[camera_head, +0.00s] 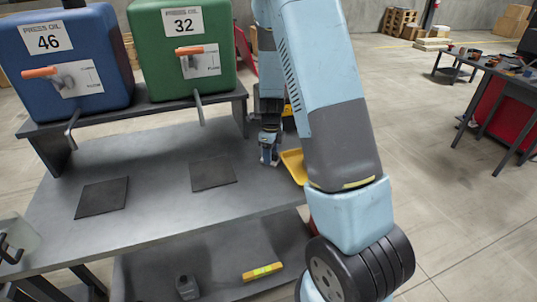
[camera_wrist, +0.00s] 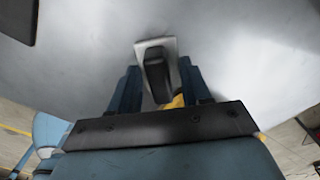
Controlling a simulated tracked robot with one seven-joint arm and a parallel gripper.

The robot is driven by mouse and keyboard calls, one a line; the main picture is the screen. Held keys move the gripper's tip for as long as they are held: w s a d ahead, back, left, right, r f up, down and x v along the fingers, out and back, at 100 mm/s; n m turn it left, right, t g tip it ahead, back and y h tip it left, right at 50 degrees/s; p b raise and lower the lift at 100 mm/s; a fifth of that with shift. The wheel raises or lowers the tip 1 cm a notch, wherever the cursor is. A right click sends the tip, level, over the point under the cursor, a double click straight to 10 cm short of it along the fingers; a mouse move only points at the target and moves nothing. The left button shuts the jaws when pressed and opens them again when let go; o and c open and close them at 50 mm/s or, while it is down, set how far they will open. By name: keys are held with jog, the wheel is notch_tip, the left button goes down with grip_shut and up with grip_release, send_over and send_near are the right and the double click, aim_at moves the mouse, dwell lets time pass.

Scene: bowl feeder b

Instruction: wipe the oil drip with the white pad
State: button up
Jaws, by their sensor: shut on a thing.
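My gripper (camera_wrist: 160,74) is shut on the black handle (camera_wrist: 156,72) of the white pad. The pad (camera_wrist: 148,43) shows in the wrist view as a small pale plate at the far side of the handle, over the grey bench top. In the head view my gripper (camera_head: 268,157) is low over the right part of the bench, left of a yellow tray. The pad is too small to make out there. I cannot tell whether it touches the bench. I cannot make out an oil drip in either view.
The grey bench (camera_head: 150,155) bears two dark mats (camera_head: 102,197) (camera_head: 213,173). A blue tank marked 46 (camera_head: 95,45) and a green tank marked 32 (camera_head: 150,55) stand on a rear shelf, with spouts hanging down. The yellow tray (camera_head: 293,165) is beside my arm.

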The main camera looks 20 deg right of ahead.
aim_at(261, 159)
jog(key=shift+d, duration=0.45)
grip_shut()
jog(key=shift+a, duration=2.1)
jog(key=shift+w+f, duration=0.15)
jog(key=shift+w, duration=0.25)
jog(key=shift+d, duration=2)
jog(key=shift+a, duration=2.05)
jog(key=shift+r, duration=3.1)
